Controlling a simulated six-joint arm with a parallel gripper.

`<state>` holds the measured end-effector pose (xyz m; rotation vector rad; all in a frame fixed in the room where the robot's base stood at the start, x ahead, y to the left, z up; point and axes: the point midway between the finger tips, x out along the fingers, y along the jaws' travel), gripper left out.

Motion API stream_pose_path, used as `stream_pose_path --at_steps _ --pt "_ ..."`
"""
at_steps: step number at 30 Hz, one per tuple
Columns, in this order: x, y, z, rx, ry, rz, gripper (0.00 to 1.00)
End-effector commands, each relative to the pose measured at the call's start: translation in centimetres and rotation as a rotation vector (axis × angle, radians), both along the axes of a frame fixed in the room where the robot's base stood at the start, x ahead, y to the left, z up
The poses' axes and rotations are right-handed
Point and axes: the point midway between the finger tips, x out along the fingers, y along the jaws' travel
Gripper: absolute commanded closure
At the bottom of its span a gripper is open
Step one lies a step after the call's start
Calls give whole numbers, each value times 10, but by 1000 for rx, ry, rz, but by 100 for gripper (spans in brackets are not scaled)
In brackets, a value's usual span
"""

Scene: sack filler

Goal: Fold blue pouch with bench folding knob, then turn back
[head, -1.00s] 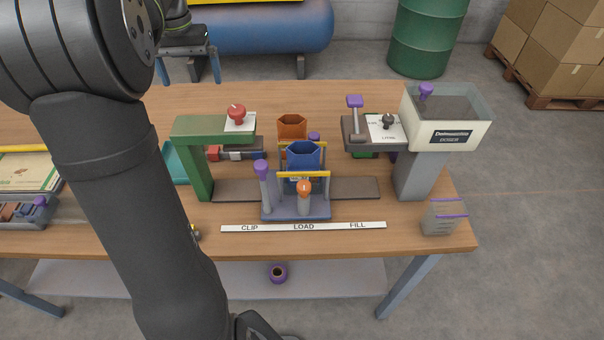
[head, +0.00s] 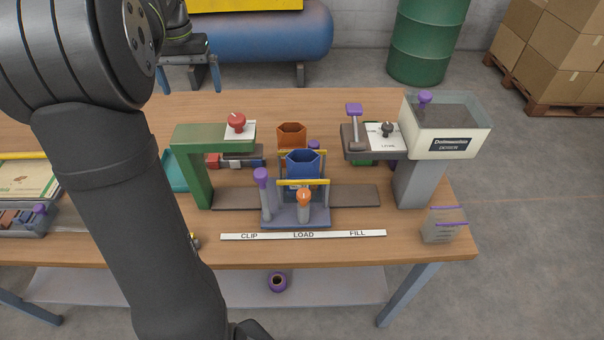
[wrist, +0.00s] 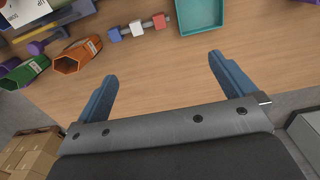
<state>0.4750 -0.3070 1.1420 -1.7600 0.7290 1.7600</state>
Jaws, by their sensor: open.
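The blue pouch (head: 302,165) stands upright, mouth open, in a blue-grey carriage (head: 284,216) at the LOAD label, with a yellow bar across its front. An orange-topped knob (head: 304,196) stands at the carriage's front, and a purple-topped lever (head: 261,179) at its left. I cannot tell from the pictures which one is the folding knob. My gripper (head: 190,76) is high at the back left, well away from the carriage. In the wrist view my gripper (wrist: 162,85) is open and empty, its blue fingers wide apart over bare wood.
An orange pouch (head: 291,132) stands behind the blue one. A green clip frame with a red knob (head: 237,122) stands left, and the doser (head: 446,125) right. A teal tray (wrist: 202,14) and coloured blocks (wrist: 138,27) lie near the gripper in the wrist view.

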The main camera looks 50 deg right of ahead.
Motion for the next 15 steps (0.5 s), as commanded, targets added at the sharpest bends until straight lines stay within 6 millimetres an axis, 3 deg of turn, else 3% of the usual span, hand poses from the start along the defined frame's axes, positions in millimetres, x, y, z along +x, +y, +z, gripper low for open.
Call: stream_pose_path --at_steps 10,15 --pt "0 0 0 0 0 0 0" --pt "-14 -7 4 -1 -1 -23 31"
